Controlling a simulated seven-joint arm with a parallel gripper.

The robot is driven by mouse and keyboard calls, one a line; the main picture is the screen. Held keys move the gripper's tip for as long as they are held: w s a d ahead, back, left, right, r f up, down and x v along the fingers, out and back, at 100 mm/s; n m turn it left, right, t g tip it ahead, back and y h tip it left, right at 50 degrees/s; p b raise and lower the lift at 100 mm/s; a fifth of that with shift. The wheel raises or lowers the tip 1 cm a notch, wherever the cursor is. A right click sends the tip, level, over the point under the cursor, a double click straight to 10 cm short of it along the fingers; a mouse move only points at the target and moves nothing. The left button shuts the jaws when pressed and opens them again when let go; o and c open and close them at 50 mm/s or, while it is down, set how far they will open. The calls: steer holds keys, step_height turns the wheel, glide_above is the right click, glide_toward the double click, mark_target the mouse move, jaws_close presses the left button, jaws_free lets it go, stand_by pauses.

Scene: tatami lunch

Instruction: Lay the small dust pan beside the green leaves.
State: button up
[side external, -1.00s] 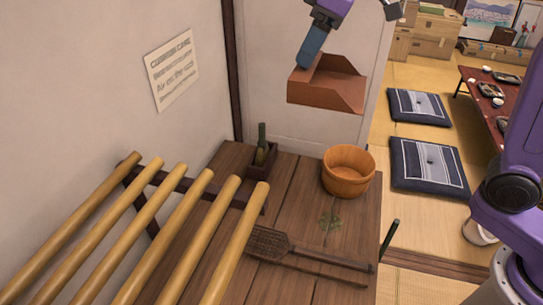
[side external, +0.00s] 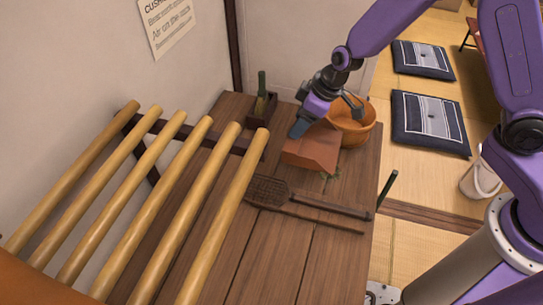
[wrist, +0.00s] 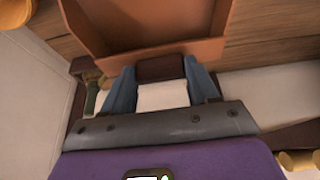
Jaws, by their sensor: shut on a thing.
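The small dust pan (side external: 312,150) is reddish brown and low over the wooden table, in front of the round tub. I cannot tell whether it touches the table. My gripper (side external: 298,130) is shut on its short dark handle. In the wrist view the blue fingers of my gripper (wrist: 161,82) stand on either side of the handle (wrist: 161,67), with the pan (wrist: 205,48) beyond. The green leaves (side external: 331,176) lie on the table at the pan's lower right edge and are partly hidden by it.
An orange wooden tub (side external: 358,132) stands close behind the pan. A flat woven paddle (side external: 320,203) and a thin stick lie in front. A small box with a green bottle (side external: 261,106) is at the back. Bamboo poles (side external: 190,190) fill the left.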

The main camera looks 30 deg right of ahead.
steer(key=shift+f, duration=0.55)
steer(key=shift+w+a+f, duration=0.1)
steer(key=shift+w+f, duration=0.15)
steer(key=shift+w+a+f, duration=0.95)
steer(key=shift+w+f, duration=1.1)
steer(key=shift+f, duration=0.05)
steer(key=shift+w+a+f, duration=0.9)
steer(key=shift+w+f, duration=1.15)
steer(key=shift+f, duration=0.1)
steer(key=shift+w+a+f, duration=0.95)
steer(key=shift+w+f, duration=1.1)
steer(key=shift+f, duration=0.05)
steer(key=shift+f, duration=0.15)
steer(key=o, duration=1.1)
